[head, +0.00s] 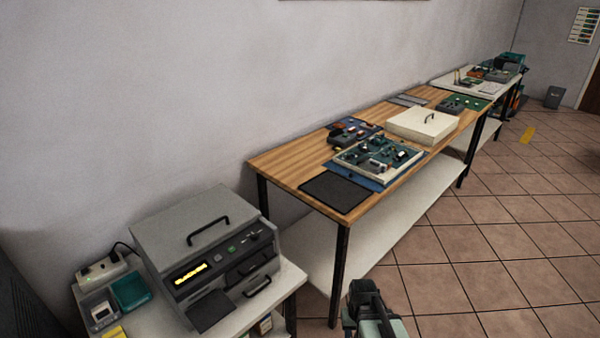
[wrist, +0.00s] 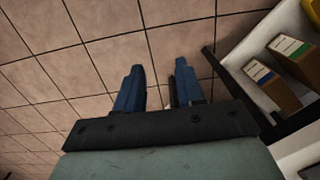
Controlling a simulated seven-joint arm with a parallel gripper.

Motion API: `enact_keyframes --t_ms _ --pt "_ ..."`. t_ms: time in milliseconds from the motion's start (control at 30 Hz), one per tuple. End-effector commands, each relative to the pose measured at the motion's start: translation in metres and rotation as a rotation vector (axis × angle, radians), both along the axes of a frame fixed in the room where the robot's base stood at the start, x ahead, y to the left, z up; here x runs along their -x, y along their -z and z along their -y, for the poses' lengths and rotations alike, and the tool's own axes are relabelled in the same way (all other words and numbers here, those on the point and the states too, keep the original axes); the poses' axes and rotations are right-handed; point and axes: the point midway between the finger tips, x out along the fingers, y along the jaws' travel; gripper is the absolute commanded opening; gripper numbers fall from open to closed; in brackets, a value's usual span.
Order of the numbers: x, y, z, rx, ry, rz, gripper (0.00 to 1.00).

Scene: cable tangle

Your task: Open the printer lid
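The printer (head: 221,266) stands on a small white table at the lower left of the head view. Its grey lid (head: 188,224) lies flat and closed on top, with a black handle (head: 208,229) on it. A lit yellow display and small buttons show on the dark front panel. My gripper shows in the wrist view (wrist: 158,88), its two blue fingers apart with floor tiles between them, and nothing is held. In the head view my arm is at the bottom edge, right of the printer and apart from it; the fingertips are not clear there.
A long wooden bench (head: 285,166) stands behind and right, with a dark mat, a tray of parts (head: 378,160) and a cream box (head: 422,124). A power strip (head: 103,268) and a teal box (head: 131,290) sit left of the printer.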

Motion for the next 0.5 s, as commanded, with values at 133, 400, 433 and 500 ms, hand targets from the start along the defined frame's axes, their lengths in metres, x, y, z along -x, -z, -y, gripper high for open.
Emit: enact_keyframes --t_ms 133,400,433,500 --pt "0.027 0.028 0.000 0.000 0.002 -0.063 0.38" --pt "0.090 0.081 0.000 0.000 0.003 -0.197 0.38" --pt "0.098 0.087 0.000 0.001 0.004 -0.212 0.38" --pt "0.116 0.099 0.000 0.000 0.004 -0.248 0.38"
